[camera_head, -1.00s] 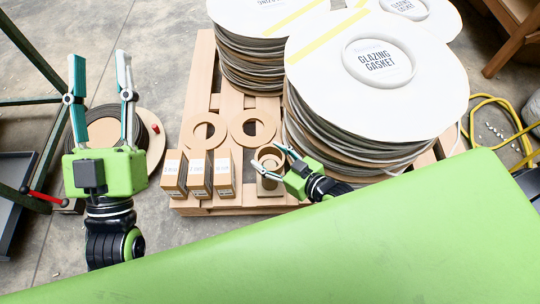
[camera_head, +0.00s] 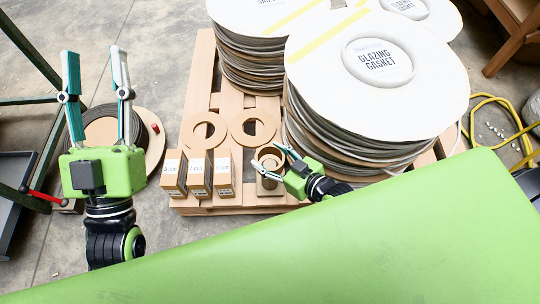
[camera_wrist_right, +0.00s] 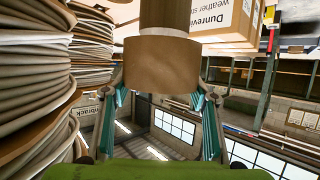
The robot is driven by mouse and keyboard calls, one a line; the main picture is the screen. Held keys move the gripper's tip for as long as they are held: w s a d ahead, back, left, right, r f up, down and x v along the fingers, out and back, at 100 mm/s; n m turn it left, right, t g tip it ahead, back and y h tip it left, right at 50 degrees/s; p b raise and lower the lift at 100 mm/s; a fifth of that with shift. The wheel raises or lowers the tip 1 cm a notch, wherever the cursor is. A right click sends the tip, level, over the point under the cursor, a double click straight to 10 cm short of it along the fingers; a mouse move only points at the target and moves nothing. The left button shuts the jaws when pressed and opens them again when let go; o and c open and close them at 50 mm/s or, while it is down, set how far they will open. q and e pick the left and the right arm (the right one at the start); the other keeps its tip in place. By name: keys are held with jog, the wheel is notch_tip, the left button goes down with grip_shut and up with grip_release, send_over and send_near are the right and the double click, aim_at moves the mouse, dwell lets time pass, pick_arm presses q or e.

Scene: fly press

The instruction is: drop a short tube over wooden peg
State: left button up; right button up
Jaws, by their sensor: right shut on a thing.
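A short brown cardboard tube (camera_wrist_right: 162,66) is between the fingers of my right gripper (camera_wrist_right: 162,85), which is shut on it. A narrower wooden peg (camera_wrist_right: 165,14) lines up with the tube at the top of the right wrist view. I cannot tell whether the tube is around the peg's end or just clear of it. In the head view the tube (camera_head: 270,153) is over a small wooden base (camera_head: 268,188) at the pallet's near side, with my right gripper (camera_head: 268,158) reaching in from the right. My left gripper (camera_head: 94,54) is open and empty, fingers pointing up the picture.
Several small labelled boxes (camera_head: 199,177) stand left of the wooden base. Flat cardboard rings (camera_head: 251,128) lie behind it on the pallet (camera_head: 200,75). A tall gasket stack (camera_head: 345,140) stands close to the right. A coil (camera_head: 104,130) lies on the floor beyond my left gripper.

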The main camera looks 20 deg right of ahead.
pick_arm(q)
jog(key=shift+s+a+r+t+h+b, duration=0.15)
jog(key=shift+s+r+t+h+b, duration=0.3)
jog(key=shift+s+r+t, duration=0.8)
pick_arm(e)
jog(key=shift+f, duration=0.65)
dwell(1.4)
